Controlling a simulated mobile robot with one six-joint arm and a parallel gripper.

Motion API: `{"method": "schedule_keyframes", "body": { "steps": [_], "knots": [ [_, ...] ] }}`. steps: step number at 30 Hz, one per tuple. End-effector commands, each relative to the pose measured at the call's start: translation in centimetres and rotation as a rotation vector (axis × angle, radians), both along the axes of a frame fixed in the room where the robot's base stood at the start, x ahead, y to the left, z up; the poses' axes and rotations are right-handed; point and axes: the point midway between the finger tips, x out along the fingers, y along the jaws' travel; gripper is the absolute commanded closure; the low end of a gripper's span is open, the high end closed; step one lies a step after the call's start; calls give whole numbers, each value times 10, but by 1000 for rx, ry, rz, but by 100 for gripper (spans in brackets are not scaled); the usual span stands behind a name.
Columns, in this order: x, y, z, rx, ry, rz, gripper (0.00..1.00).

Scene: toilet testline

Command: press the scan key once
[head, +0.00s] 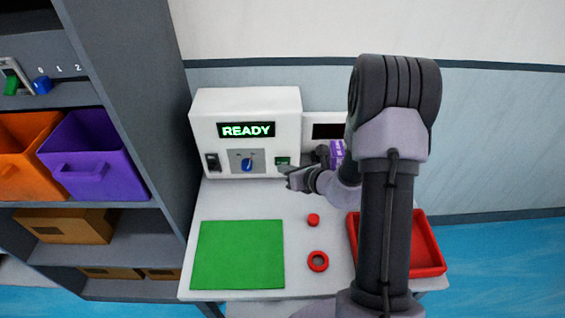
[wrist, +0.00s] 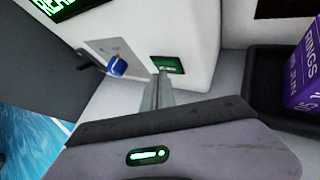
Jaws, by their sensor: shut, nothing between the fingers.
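The scan key (head: 283,161) is a small green key on the lower right front of a white machine (head: 205,110) whose display (head: 247,130) reads READY. In the wrist view the green key (wrist: 167,65) sits in a dark frame on the white face. My gripper (head: 284,172) is shut and empty, its tips just below and in front of the key. In the wrist view the fingertips (wrist: 161,77) point at the key's lower left edge and partly overlap it. I cannot tell whether they touch.
A blue knob (head: 247,165) and black switch (head: 213,162) are left of the key. A purple box (head: 337,153) stands right of my gripper. The table holds a green mat (head: 240,255), a red ring (head: 318,261), a red cap (head: 313,220) and a red tray (head: 430,250).

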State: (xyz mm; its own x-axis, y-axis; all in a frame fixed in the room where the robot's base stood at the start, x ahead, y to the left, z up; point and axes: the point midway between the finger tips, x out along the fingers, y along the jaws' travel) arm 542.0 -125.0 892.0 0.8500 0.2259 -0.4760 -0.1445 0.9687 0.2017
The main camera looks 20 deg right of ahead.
Motion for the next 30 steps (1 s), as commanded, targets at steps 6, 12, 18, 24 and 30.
{"method": "schedule_keyframes", "body": {
  "steps": [6, 12, 18, 24, 30],
  "knots": [
    [2, -1, 0, 0, 0, 0, 100],
    [5, -2, 0, 0, 0, 0, 100],
    [6, -2, 0, 1, 0, 0, 100],
    [6, -2, 0, 0, 0, 0, 100],
    [-1, 0, -1, 0, 0, 0, 100]
  ]
}}
